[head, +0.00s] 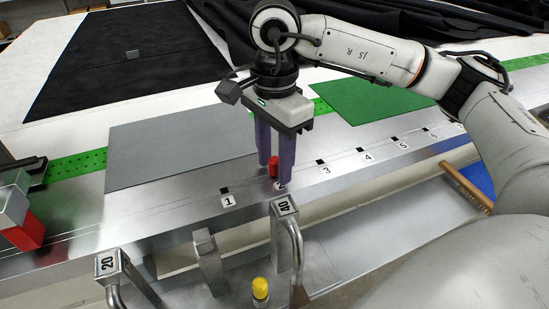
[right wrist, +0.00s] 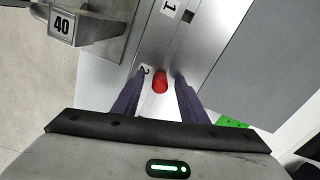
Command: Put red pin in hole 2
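The red pin (head: 273,169) stands at the hole 2 position on the metal rail, beside the label 2 (right wrist: 146,71). Hole 2 itself is hidden under the pin, and I cannot tell how deep the pin sits. My right gripper (head: 276,171) points down with its two purple fingers either side of the pin. In the right wrist view, the red pin (right wrist: 160,83) shows between the fingertips with a narrow gap on each side, so the gripper looks open. My left gripper is not in view.
Hole 1 (head: 224,190) and hole 3 (head: 320,162) are empty on either side. Posts marked 20 (head: 108,265) and 40 (head: 284,208) rise in front of the rail, with a yellow-capped part (head: 260,288) between them. A red-and-metal block (head: 22,232) is at the left edge.

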